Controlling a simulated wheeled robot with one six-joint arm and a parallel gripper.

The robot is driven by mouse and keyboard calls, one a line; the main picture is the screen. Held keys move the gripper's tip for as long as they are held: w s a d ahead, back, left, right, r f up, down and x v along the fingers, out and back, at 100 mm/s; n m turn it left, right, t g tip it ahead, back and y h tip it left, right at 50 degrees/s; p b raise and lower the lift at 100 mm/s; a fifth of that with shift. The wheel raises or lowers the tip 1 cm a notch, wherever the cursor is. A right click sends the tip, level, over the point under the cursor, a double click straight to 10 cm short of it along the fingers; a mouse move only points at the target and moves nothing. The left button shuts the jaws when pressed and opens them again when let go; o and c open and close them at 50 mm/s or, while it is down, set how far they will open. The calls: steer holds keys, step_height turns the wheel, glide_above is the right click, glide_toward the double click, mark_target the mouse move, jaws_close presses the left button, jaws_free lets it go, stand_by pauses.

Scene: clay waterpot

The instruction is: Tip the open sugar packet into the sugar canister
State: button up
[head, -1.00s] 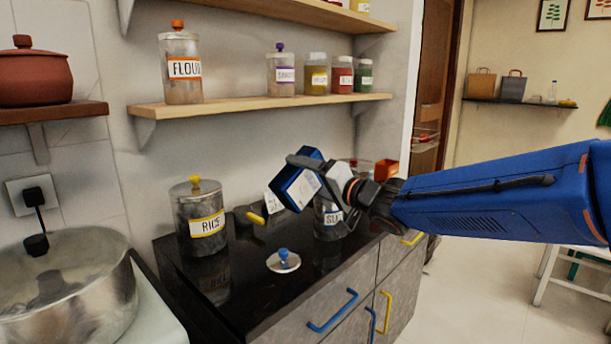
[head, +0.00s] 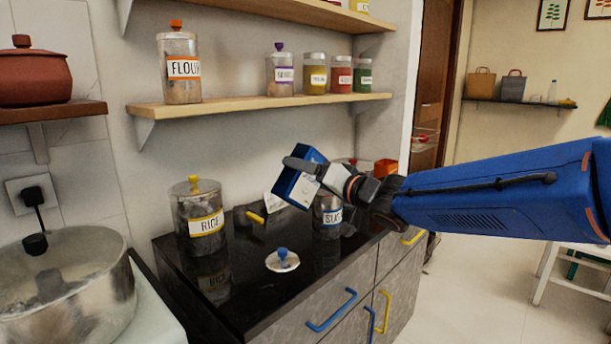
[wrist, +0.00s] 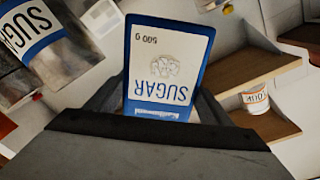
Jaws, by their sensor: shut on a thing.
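The sugar packet (head: 297,187) is blue with a white face. My gripper (head: 313,171) is shut on the packet. The glass sugar canister (head: 331,221) stands on the black counter just below and right of the packet; its top is hidden. It also shows at upper left in the wrist view (wrist: 35,38), apart from the packet. The packet's opening is not clear.
A lid with a blue knob (head: 282,260) lies on the counter (head: 240,305). A rice canister (head: 198,217) stands at left. A small white card (head: 280,203) and an orange box (head: 386,168) are near the canister. A shelf (head: 260,104) with jars runs above.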

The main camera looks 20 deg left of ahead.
mark_target(317, 154)
steer(key=shift+w+d+r+n, duration=0.1)
steer(key=shift+r+n, duration=0.5)
steer(key=shift+n, duration=0.3)
steer(key=shift+f, duration=0.1)
steer(key=shift+w+d+r+n, duration=0.1)
steer(key=shift+w+r+n, duration=0.1)
steer(key=shift+r+n, duration=0.65)
steer(key=shift+w+d+r+n, duration=0.15)
steer(key=shift+r+n, duration=0.4)
steer(key=shift+r, duration=0.6)
steer(key=shift+w+d+r+n, duration=0.1)
steer(key=shift+w+n, duration=0.15)
steer(key=shift+n, duration=0.45)
steer(key=shift+w+d+r+n, duration=0.1)
steer(key=shift+w+n, duration=0.1)
steer(key=shift+n, duration=0.5)
steer(key=shift+r, duration=2.5)
